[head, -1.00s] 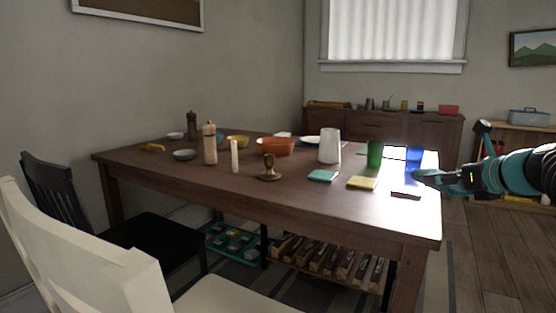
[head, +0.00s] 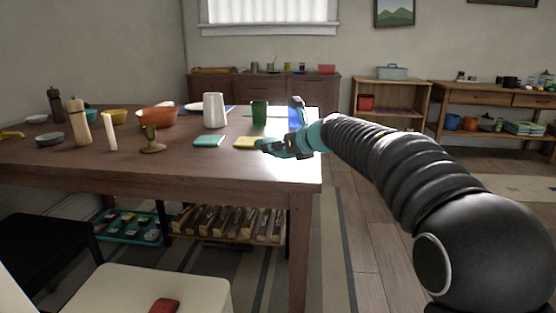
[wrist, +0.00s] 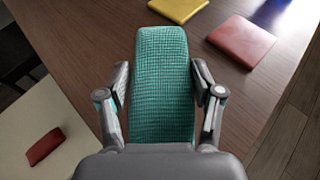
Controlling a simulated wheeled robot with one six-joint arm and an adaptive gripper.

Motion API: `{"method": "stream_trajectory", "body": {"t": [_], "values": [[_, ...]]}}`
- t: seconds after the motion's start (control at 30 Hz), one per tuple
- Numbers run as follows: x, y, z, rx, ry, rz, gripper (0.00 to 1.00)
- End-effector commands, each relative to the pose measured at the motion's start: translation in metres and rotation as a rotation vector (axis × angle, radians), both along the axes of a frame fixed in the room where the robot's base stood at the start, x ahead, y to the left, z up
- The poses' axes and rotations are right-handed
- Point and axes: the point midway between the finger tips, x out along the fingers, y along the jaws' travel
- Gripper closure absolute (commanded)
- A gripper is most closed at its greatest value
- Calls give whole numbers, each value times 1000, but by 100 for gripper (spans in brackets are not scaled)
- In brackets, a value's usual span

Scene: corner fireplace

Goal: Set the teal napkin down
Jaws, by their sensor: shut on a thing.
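The teal napkin (wrist: 162,85) is a folded, woven cloth held between the two fingers of my gripper (wrist: 162,88) in the wrist view. It reaches forward from the palm, over the brown table. In the head view my gripper (head: 272,147) is over the right part of the table (head: 150,172), near its front edge, and the held napkin is hard to tell from my teal wrist parts. Whether the napkin touches the tabletop I cannot tell.
A yellow cloth (wrist: 178,8) and a red cloth (wrist: 241,41) lie ahead. Another teal folded piece (head: 209,141), a green cup (head: 259,114) and a white pitcher (head: 214,110) stand on the table. A pale chair (head: 130,292) with a red piece (head: 164,305) is in front.

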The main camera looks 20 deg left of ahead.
Motion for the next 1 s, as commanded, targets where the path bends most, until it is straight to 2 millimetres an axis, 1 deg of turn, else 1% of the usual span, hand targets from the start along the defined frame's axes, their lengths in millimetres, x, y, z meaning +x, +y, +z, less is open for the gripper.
{"method": "stream_trajectory", "body": {"t": [0.13, 0.23, 0.33, 0.7, 0.73, 0.77, 0.8, 1.0], "values": [[0, 1, -13, 0, 1, 0, 64], [0, 0, -29, -1, 2, 1, 64], [0, 0, -40, -1, 1, 1, 64], [0, 0, -43, 0, 0, 0, 64], [0, 0, -42, 0, 0, 0, 27], [0, 0, -41, 0, 0, 0, 19], [0, 0, -41, 0, 0, 0, 9], [0, 0, -41, 0, 0, 0, 9]]}}
